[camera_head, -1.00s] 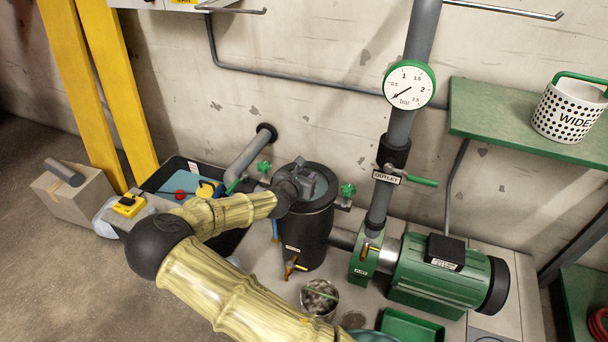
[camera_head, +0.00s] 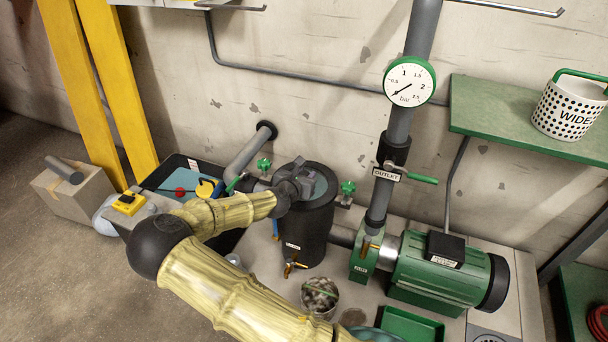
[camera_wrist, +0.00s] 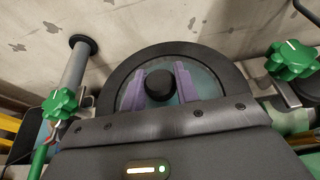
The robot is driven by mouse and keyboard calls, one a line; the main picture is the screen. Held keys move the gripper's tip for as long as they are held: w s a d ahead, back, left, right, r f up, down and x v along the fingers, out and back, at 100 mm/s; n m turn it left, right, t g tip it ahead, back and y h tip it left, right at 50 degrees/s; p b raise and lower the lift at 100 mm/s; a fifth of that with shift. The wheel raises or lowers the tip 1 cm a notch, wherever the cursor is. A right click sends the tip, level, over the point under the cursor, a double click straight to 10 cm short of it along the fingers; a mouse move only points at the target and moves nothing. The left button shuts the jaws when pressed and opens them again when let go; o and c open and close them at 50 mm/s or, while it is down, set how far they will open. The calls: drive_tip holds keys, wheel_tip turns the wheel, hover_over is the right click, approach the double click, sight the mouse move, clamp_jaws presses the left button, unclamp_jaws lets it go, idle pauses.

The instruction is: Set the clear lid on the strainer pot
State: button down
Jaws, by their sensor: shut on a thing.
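The strainer pot (camera_head: 303,243) is a black upright cylinder with a small brass tap low on its front. My gripper (camera_head: 304,181) is over its top, pointing down. In the wrist view, my gripper's purple fingers (camera_wrist: 160,78) stand on either side of a round black knob (camera_wrist: 159,86) and are shut on it. The knob belongs to the clear lid (camera_wrist: 207,82), a bluish see-through disc inside the pot's wide black rim (camera_wrist: 172,49). The lid looks roughly centred in the rim. I cannot tell whether it touches the pot. My wrist hides the near side.
Green valve handles (camera_head: 348,188) flank the pot. A grey outlet pipe with a gauge (camera_head: 410,81) and a green pump (camera_head: 440,275) stand to the right. A basket of debris (camera_head: 320,295) is in front. A black crate (camera_head: 176,166) is at the left, and the wall is close behind.

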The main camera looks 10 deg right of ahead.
drive_tip(key=shift+f, duration=0.1)
drive_tip(key=c, duration=1.3)
unclamp_jaws()
drive_tip(key=shift+c, duration=0.2)
drive_tip(key=shift+p+v, duration=0.95)
drive_tip(key=shift+v, duration=0.45)
drive_tip(key=shift+p+v, duration=2.6)
drive_tip(key=shift+v, duration=1.45)
drive_tip(key=shift+a, duration=0.1)
